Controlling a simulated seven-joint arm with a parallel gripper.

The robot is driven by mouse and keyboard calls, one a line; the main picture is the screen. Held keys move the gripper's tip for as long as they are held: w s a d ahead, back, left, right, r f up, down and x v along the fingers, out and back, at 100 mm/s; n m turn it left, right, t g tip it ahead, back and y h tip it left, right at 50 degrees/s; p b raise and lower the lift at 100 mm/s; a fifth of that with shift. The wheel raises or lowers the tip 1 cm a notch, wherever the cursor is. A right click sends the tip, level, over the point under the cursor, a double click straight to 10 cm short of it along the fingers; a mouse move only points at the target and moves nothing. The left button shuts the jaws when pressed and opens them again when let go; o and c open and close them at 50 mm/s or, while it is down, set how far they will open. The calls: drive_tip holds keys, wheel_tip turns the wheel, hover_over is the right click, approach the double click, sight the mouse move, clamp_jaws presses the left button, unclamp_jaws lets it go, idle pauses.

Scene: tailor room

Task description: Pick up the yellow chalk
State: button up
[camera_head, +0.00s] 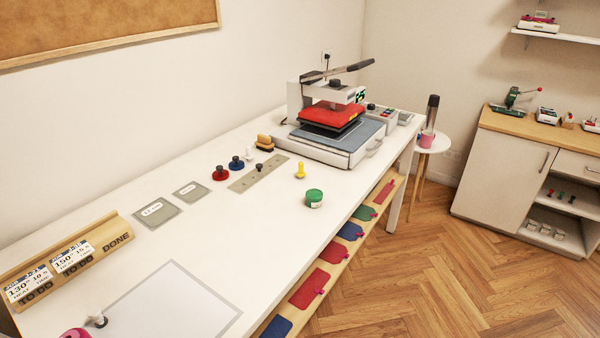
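The only clearly yellow small thing is a pawn-shaped piece (300,171), which I take for the yellow chalk. It stands upright on the white table (200,250), in front of the heat press and behind the green-lidded jar. Bare tabletop surrounds it, and nothing touches it. My gripper is not in view.
A green-lidded jar (314,198) stands close in front. To the left are a grey strip (245,180) with a dark knob on it, and red (220,173) and blue (236,163) knobbed pieces. The heat press (325,147) stands behind. The table's front edge is to the right.

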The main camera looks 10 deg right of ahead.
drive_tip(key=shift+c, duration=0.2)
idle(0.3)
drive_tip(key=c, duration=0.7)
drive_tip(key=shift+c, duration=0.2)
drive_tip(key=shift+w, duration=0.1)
